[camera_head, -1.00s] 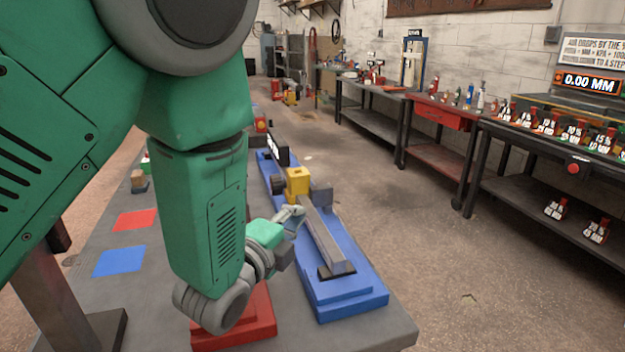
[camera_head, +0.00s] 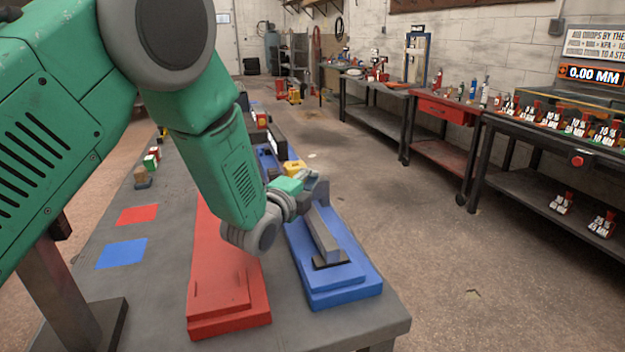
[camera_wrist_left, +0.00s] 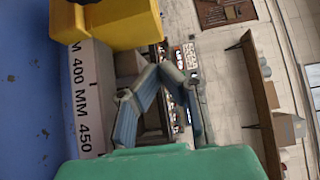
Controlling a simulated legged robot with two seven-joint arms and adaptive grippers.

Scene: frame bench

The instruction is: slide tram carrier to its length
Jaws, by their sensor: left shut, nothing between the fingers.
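The yellow tram carrier (camera_head: 294,168) sits on a grey rail (camera_head: 322,232) fixed to a long blue base (camera_head: 345,285), and my gripper partly hides it. In the left wrist view the yellow carrier (camera_wrist_left: 115,22) is at the top left, beside a pale scale (camera_wrist_left: 85,95) reading 400 MM and 450. My left gripper (camera_head: 308,183) is just on the near side of the carrier, over the rail. Its grey fingers (camera_wrist_left: 160,105) are shut and empty, below the carrier in the wrist view. Whether they touch it I cannot tell. My right gripper is not in view.
A red base (camera_head: 228,305) lies left of the blue one, partly behind my left arm. Red (camera_head: 137,215) and blue (camera_head: 122,253) patches and small blocks (camera_head: 150,160) are on the table's left. A display (camera_head: 593,74) reads 0.00 MM on the right bench.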

